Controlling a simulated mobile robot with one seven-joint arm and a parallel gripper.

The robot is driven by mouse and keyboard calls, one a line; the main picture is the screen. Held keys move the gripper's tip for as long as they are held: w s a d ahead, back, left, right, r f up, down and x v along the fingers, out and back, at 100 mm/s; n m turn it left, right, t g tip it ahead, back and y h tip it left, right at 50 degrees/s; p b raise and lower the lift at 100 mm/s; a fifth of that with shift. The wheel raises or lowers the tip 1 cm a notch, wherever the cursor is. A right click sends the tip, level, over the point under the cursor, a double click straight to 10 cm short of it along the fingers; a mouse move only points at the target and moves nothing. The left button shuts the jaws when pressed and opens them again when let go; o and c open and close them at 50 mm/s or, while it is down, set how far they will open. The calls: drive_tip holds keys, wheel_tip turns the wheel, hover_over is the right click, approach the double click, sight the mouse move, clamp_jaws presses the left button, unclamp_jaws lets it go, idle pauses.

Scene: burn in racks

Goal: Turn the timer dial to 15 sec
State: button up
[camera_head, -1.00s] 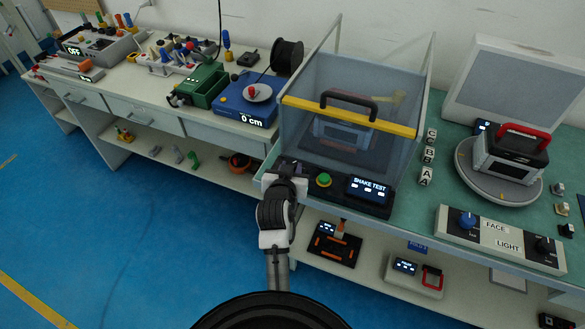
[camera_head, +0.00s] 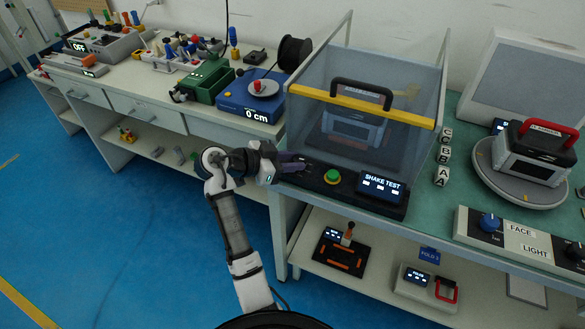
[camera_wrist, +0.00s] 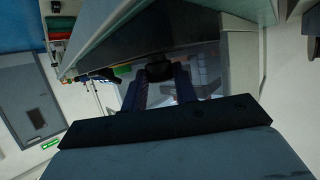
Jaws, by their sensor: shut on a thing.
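My gripper (camera_head: 299,164) reaches in from the left to the left end of the black shake test panel (camera_head: 318,187). In the wrist view its two fingers (camera_wrist: 160,88) are shut on a dark round knob, the timer dial (camera_wrist: 159,70). In the head view the fingers hide the dial, and its pointer and marks do not show. A green button (camera_head: 332,176) is to the right of the gripper on the same panel. The "SHAKE TEST" display (camera_head: 381,187) is lit, with small readouts that I cannot read.
Behind the panel stands a clear enclosure with a yellow bar (camera_head: 360,107) and a device (camera_head: 352,128) inside. A blue unit reading "0 cm" (camera_head: 250,105) is on the left bench. Right are lettered cubes (camera_head: 443,155), a turntable (camera_head: 520,188) and a "FACE / LIGHT" panel (camera_head: 520,240).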

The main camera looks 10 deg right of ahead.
drive_tip(key=m+g, duration=0.1)
drive_tip(key=m+g+b, duration=0.1)
drive_tip(key=m+g, duration=0.1)
drive_tip(key=shift+w+a+f+g, duration=0.1)
drive_tip(key=shift+w+a+g, duration=0.05)
drive_tip(key=shift+w+g, duration=0.15)
drive_tip(key=m+g, duration=0.2)
drive_tip(key=shift+w+g, duration=0.2)
drive_tip(key=shift+g, duration=0.2)
drive_tip(key=shift+w+m+g+y+p, duration=0.15)
drive_tip(key=shift+m+g+y+p, duration=0.2)
drive_tip(key=shift+m+g, duration=1)
drive_tip(key=shift+d, duration=0.2)
drive_tip(key=shift+f+m+g, duration=0.1)
drive_tip(key=shift+m+g, duration=0.15)
drive_tip(key=shift+m, duration=0.1)
drive_tip(key=o, duration=1)
drive_tip(key=shift+d, duration=0.1)
drive_tip(key=shift+c, duration=0.2)
drive_tip(key=b+v, duration=0.3)
drive_tip(key=v, duration=1.1)
